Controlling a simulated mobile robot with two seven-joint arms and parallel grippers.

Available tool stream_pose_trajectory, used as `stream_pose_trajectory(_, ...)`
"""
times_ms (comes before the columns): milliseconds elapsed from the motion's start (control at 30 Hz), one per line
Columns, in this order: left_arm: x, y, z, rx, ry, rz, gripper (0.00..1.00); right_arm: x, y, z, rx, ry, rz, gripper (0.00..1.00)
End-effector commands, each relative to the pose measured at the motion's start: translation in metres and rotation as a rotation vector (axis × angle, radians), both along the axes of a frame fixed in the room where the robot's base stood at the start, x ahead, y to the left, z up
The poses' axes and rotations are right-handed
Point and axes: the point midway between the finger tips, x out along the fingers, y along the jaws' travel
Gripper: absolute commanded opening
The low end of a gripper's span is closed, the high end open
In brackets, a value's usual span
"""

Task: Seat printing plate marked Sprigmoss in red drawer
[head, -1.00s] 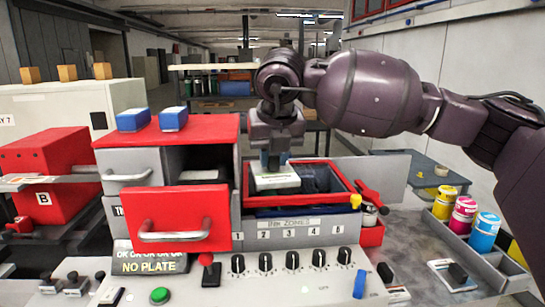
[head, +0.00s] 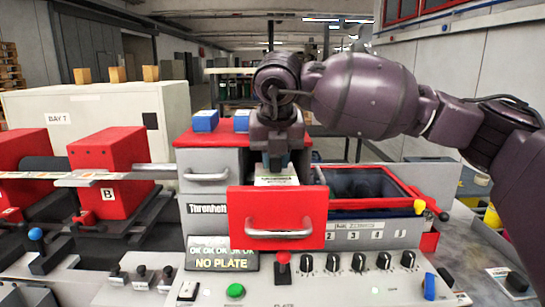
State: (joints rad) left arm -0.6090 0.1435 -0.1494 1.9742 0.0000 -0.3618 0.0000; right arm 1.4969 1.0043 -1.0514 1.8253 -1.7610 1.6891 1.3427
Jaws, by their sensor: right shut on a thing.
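The red drawer (head: 277,218) is pulled out of the grey cabinet, its front with a metal handle facing me. My right gripper (head: 275,164) points down behind that front. It is shut on a pale printing plate (head: 276,181) with a green band, whose lettering is too small to read. The plate's lower part is hidden behind the drawer front, so I cannot tell whether it touches the drawer inside. My left gripper is not in view.
A red-rimmed bin (head: 410,203) stands right of the drawer. A closed grey drawer (head: 207,175) is at left. A display (head: 222,262) reads NO PLATE above the knobs and buttons.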

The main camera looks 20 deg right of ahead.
Motion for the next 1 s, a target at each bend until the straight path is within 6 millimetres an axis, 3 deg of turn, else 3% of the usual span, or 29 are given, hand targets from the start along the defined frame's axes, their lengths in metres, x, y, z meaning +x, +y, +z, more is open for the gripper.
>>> stream_pose_trajectory(467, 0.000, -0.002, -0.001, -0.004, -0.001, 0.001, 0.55, -0.002, -0.002, -0.012, 0.001, 0.000, -0.041, 0.00)
stream_pose_trajectory(833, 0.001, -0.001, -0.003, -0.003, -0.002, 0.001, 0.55, -0.002, -0.003, -0.040, 0.000, 0.001, -0.041, 0.00)
stream_pose_trajectory(1000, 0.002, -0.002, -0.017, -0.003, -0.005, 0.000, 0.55, -0.001, -0.003, -0.056, 0.000, -0.001, -0.041, 0.00)
